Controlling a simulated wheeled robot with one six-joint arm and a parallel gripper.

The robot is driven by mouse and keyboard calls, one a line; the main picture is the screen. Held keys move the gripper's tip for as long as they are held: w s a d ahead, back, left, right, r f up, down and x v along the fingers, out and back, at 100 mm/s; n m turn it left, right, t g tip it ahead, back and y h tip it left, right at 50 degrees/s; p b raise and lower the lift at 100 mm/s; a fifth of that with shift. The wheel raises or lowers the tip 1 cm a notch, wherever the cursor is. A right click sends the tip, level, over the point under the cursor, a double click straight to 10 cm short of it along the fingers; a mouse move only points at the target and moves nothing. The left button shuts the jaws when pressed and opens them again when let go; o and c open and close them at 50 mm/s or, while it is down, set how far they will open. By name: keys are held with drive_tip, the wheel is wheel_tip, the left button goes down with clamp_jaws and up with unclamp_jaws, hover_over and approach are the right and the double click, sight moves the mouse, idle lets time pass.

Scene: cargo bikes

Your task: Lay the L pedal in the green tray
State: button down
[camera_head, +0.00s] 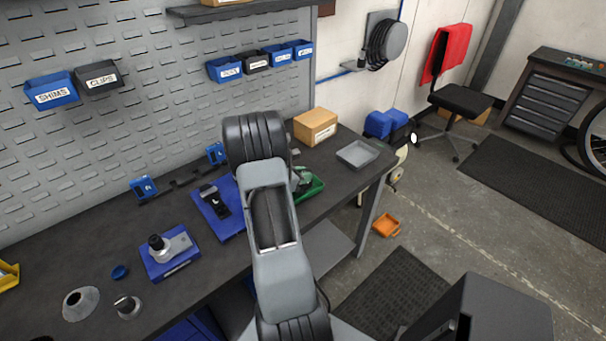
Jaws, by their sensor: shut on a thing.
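The green tray (314,188) stands on the dark workbench, right of my forearm, which hides its left part. My gripper (299,181) shows only in small part past the forearm, as a grey and dark shape at the tray. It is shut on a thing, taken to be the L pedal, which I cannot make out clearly. Whether the held thing touches the tray floor is hidden.
A blue mat (231,222) with a black part lies left of my arm, and a blue fixture (172,264) stands nearer. A cardboard box (315,126) and a grey tray (357,153) stand to the right. An orange bin (385,225) is on the floor.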

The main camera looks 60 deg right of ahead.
drive_tip(key=shift+f, duration=0.15)
drive_tip(key=c, duration=1)
unclamp_jaws()
drive_tip(key=shift+o, duration=0.2)
drive_tip(key=shift+r, duration=0.3)
drive_tip(key=a+r+m+t+y, duration=0.3)
drive_tip(key=a+r+m+y, duration=0.1)
drive_tip(key=a, duration=1)
drive_tip(key=a+r+m+t+y+b, duration=0.1)
drive_tip(key=a+r+m+t+y, duration=0.2)
drive_tip(key=a, duration=1.1)
drive_tip(key=a+r+m+t+y, duration=0.3)
drive_tip(key=a+r+m+y, duration=0.2)
drive_tip(key=a, duration=1)
wheel_tip(320, 180, up, 2)
drive_tip(key=shift+w+m, duration=0.15)
drive_tip(key=shift+m, duration=0.55)
